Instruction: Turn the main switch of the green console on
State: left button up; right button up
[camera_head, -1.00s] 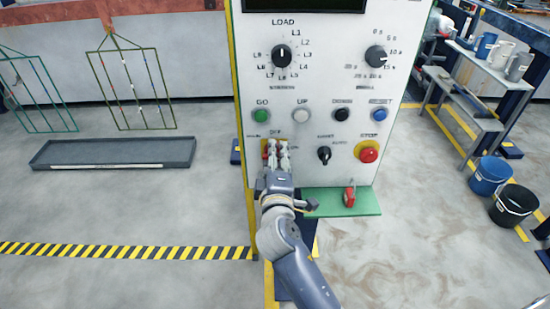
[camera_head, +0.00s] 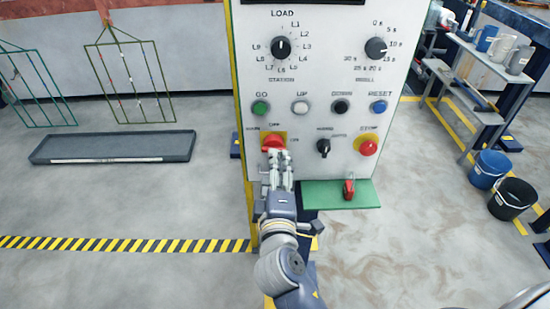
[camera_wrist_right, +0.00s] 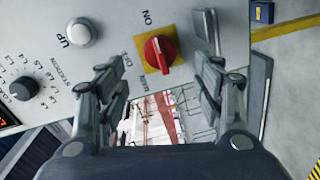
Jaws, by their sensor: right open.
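The console (camera_head: 315,90) has a pale panel and a green shelf (camera_head: 330,198). Its main switch (camera_head: 273,142) is a red rotary handle on a yellow plate at the lower left, labelled MAIN, OFF above and ON at right. My left gripper is out of view.
A red key-like part (camera_head: 349,188) sits at the green shelf. Push buttons, two dials, a black selector (camera_head: 323,147) and a red stop button (camera_head: 368,147) surround the switch. A grey tray (camera_head: 115,146) and wire racks stand left; buckets (camera_head: 490,170) stand right.

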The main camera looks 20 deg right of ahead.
jog(key=shift+v, duration=2.1)
